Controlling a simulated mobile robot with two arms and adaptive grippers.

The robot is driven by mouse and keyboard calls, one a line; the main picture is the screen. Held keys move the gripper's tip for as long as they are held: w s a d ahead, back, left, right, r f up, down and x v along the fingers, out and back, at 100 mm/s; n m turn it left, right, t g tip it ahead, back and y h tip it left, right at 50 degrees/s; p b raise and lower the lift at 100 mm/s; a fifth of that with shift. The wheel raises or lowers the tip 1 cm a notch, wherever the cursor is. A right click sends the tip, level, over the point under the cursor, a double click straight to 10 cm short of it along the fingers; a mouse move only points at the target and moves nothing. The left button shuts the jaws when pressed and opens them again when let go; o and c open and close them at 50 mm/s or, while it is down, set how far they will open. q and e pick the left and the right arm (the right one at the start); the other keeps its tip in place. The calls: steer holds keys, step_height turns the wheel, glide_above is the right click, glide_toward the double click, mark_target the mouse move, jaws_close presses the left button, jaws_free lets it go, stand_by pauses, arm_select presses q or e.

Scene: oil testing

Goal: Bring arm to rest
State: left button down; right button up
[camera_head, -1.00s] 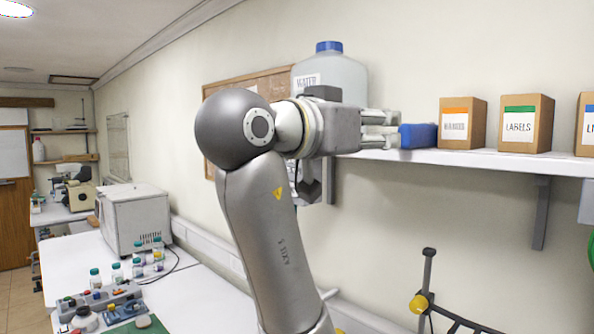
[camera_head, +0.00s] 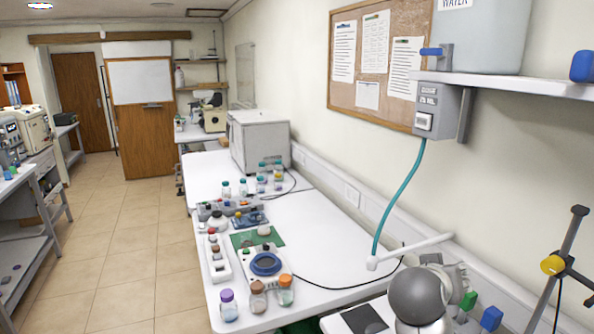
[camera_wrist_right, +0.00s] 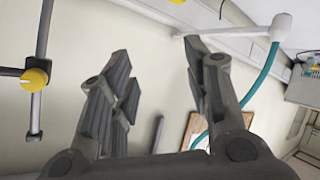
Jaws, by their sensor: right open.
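My right arm shows low at the bottom right of the head view, its round grey joint above the bench's near end. My right gripper (camera_wrist_right: 160,90) is open in the right wrist view, with nothing between its fingers. In the head view the gripper is mostly hidden behind the grey joint. My left gripper is in neither view.
A white bench (camera_head: 312,225) carries sample bottles (camera_head: 285,290) and instruments. A white spout arm (camera_head: 415,248) with a teal hose (camera_head: 400,200) stands close to my right arm. A stand with a yellow knob (camera_head: 552,265) is at right. A shelf (camera_head: 500,82) holds a water tank (camera_head: 480,40).

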steer(key=s+a+f+n+g+y, duration=0.1)
steer(key=s+f+n+y, duration=0.1)
steer(key=s+f, duration=0.6)
steer(key=s+a+f+n+g+y, duration=0.1)
steer(key=s+a+f+y, duration=0.15)
steer(key=f, duration=0.85)
steer(key=s+a+f+n+g+y, duration=0.15)
steer(key=s+f, duration=0.35)
steer(key=s, duration=0.5)
steer(key=s+a+f+n+g+y, duration=0.1)
steer(key=s+a+f+g+y, duration=0.3)
steer(key=s, duration=0.6)
step_height(320, 180, down, 33)
steer(key=s+d+h+b, duration=0.1)
steer(key=s+h+b, duration=0.1)
steer(key=b, duration=0.3)
steer(key=s+d+f+g+b, duration=0.1)
steer(key=s+d+f+b, duration=0.2)
steer(key=s+f, duration=1.3)
step_height(320, 180, down, 3)
steer(key=shift+r, duration=0.2)
